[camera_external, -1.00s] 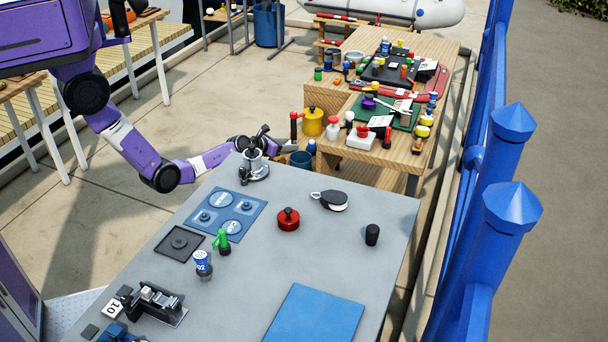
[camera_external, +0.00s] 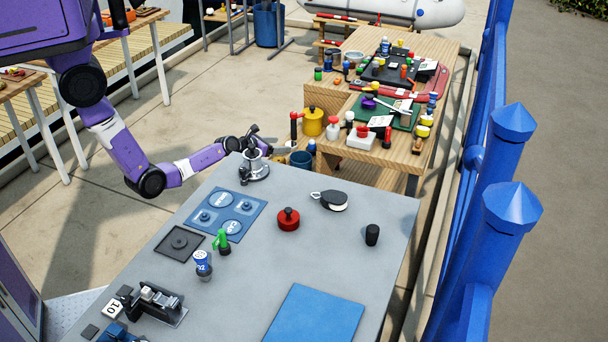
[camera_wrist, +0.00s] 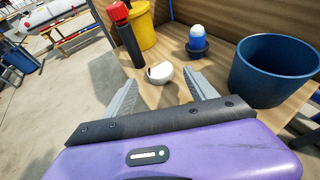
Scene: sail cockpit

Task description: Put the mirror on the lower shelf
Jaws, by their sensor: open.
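A small round white thing (camera_wrist: 160,73), which looks like the mirror, rests on the wooden lower shelf (camera_wrist: 213,83) in the wrist view. A dark curved edge shows on it. My gripper (camera_wrist: 162,82) is open, with one finger to either side of it and the fingertips nearer to me. I see no finger closed on it. In the external view my gripper (camera_external: 278,152) is low beyond the far edge of the grey table, by the wooden bench's near end. The mirror is too small or hidden to make out there.
On the shelf stand a blue tub (camera_wrist: 272,70) at right, a blue-and-white jar (camera_wrist: 197,40) behind, a red-topped black bottle (camera_wrist: 126,35) and a yellow pot (camera_wrist: 143,25). The grey table (camera_external: 265,275) carries a metal fitting (camera_external: 254,168) near my gripper.

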